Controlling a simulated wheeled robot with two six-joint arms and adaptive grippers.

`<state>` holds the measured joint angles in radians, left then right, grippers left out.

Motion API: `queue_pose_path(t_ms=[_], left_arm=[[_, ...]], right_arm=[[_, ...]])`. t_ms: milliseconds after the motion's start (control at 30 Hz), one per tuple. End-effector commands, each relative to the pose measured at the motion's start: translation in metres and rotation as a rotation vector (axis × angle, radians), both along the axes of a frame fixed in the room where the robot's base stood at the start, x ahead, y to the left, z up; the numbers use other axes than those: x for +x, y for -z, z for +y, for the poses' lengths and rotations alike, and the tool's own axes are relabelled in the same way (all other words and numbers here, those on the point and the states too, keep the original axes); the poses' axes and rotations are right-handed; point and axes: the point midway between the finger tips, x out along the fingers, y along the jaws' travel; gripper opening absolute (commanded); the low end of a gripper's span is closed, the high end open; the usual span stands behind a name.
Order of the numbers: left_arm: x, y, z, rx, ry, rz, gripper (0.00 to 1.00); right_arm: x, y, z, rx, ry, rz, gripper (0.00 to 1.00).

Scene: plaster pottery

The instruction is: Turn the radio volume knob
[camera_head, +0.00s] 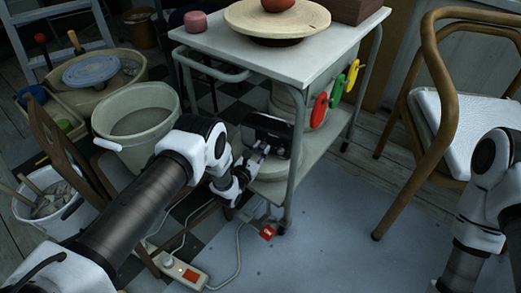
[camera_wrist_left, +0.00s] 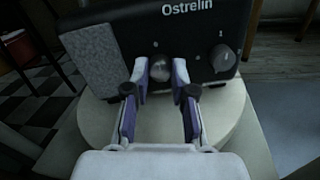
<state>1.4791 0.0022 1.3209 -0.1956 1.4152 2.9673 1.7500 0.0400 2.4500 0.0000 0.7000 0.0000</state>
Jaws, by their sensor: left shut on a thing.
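A dark radio (camera_head: 268,128) sits on a round pale stand on the lower shelf of the white trolley. In the left wrist view the radio (camera_wrist_left: 140,25) fills the top, with "Ostrelin" lettering and a grey speaker panel at left. A round middle knob (camera_wrist_left: 160,70) and a right knob (camera_wrist_left: 222,58) are on its front. My left gripper (camera_head: 257,156) reaches the radio's front. In the left wrist view its fingertips (camera_wrist_left: 160,75) are on either side of the middle knob, shut on it. The right knob is clear of the fingers. My right gripper is out of view; only its arm shows.
The trolley top (camera_head: 325,45) holds a round wooden board and a pink block above the radio. Buckets (camera_head: 138,115) stand at left, a wooden chair (camera_head: 440,110) at right. A power strip (camera_head: 180,270) and cable lie on the floor.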

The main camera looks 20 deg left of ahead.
Motion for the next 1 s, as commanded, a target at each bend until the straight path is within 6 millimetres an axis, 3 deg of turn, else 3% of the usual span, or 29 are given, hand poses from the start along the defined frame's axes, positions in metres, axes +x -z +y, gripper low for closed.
queue_pose_path(t_ms=[467, 500, 533, 567, 867, 1000], left_arm=[[0.0, 0.001, 0.0, -0.016, 0.0, 0.003, 0.0], [0.0, 0.001, 0.0, -0.016, 0.0, 0.004, 0.35], [0.0, 0.001, 0.0, -0.016, 0.0, 0.003, 0.46], [0.0, 0.001, 0.0, -0.016, 0.0, 0.003, 0.5], [-0.001, 0.0, 0.0, -0.015, 0.0, 0.003, 0.5], [-0.016, 0.001, 0.003, -0.014, 0.0, 0.005, 0.5]], right_arm=[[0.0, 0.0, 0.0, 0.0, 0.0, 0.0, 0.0], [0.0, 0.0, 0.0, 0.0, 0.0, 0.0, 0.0], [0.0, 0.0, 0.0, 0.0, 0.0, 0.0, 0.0], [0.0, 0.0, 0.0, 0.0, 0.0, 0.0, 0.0], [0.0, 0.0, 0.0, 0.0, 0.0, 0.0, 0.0], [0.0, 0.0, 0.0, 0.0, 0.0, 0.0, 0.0]])
